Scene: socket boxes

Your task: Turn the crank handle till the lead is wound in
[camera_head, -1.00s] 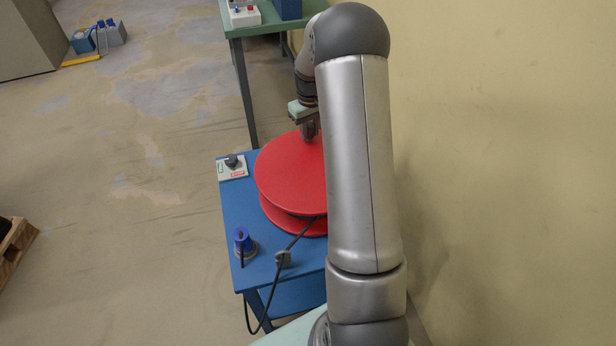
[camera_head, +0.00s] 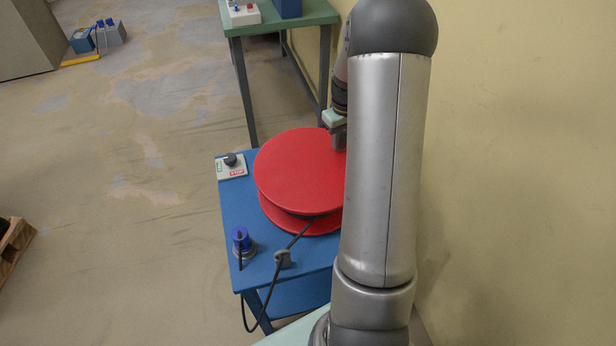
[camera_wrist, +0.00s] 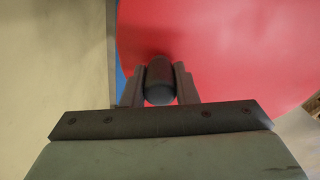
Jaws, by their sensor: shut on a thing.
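A red reel (camera_head: 298,172) with two round flanges lies flat on a blue table (camera_head: 232,205). The black lead (camera_head: 272,290) runs from the reel through a grey guide (camera_head: 284,259) and hangs in a loop past the table's front edge. A blue plug (camera_head: 241,240) stands upright at the table's front left. In the wrist view my gripper (camera_wrist: 159,88) is shut on the dark, rounded crank handle (camera_wrist: 159,82), which stands over the red flange near its edge. In the head view my gripper (camera_head: 339,136) is at the reel's far right edge; my arm hides the reel's right side.
A switch plate (camera_head: 231,166) with a dark knob and green and red labels sits at the table's back left. A green table (camera_head: 290,18) stands behind. The wall (camera_head: 520,170) is close on the right. Open floor lies left.

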